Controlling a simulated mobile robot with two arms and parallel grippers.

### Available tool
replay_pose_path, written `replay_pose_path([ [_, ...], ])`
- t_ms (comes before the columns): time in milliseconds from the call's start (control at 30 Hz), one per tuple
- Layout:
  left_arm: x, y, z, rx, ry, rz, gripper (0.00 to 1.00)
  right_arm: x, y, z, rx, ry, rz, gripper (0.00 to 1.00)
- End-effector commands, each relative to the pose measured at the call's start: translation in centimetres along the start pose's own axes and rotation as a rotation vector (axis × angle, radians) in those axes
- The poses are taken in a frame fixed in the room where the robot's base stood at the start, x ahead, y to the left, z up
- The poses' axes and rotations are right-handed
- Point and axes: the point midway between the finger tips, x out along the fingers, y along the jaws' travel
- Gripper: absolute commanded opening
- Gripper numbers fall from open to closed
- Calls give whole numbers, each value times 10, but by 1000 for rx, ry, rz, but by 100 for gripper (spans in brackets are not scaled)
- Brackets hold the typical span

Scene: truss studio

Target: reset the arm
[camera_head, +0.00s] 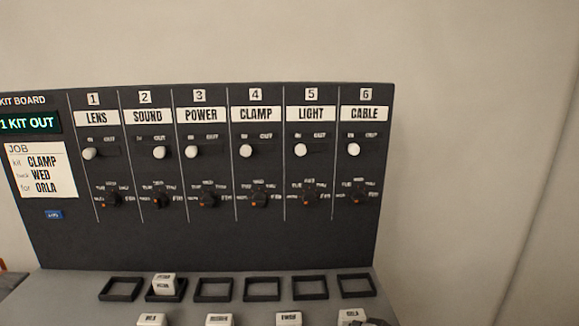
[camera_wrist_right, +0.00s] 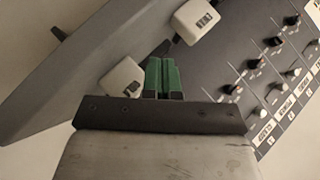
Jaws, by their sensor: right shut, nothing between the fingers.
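My right gripper (camera_wrist_right: 163,75) shows in the right wrist view, its green fingers together with nothing between them. It is over the desk part of the kit board, with one white block (camera_wrist_right: 122,77) just left of the fingers and another (camera_wrist_right: 195,20) above right; I cannot tell whether it touches either. In the head view a dark piece (camera_head: 374,322) at the bottom edge, beside the ORLA block (camera_head: 351,316), may be part of my right arm. My left gripper is in neither view.
The upright kit board (camera_head: 230,240) carries six labelled columns with sliders and dials. The SOUND slider (camera_head: 159,153) is at OUT; the others are at IN. A white block (camera_head: 163,284) sits in the second frame; the other frames, such as the first (camera_head: 121,289), are empty.

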Motion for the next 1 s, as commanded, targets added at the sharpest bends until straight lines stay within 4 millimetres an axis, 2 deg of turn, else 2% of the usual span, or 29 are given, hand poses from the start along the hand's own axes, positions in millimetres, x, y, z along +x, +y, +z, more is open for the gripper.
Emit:
replay_pose_path([
  [33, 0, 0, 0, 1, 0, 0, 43, -7, 17, 28, -48, -27, 62, 0],
  [200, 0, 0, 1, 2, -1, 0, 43, -45, 66, 105, -234, -130, 287, 0],
  [300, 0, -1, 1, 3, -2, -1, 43, -70, 84, 136, -314, -189, 392, 0],
  [400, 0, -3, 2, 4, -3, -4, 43, -93, 97, 159, -371, -243, 472, 0],
  [600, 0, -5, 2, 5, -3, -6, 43, -133, 113, 192, -450, -339, 600, 0],
  [833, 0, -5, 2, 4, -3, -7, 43, -177, 124, 221, -515, -450, 719, 0],
  [1000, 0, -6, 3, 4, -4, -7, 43, -146, 152, 229, -509, -459, 714, 0],
])
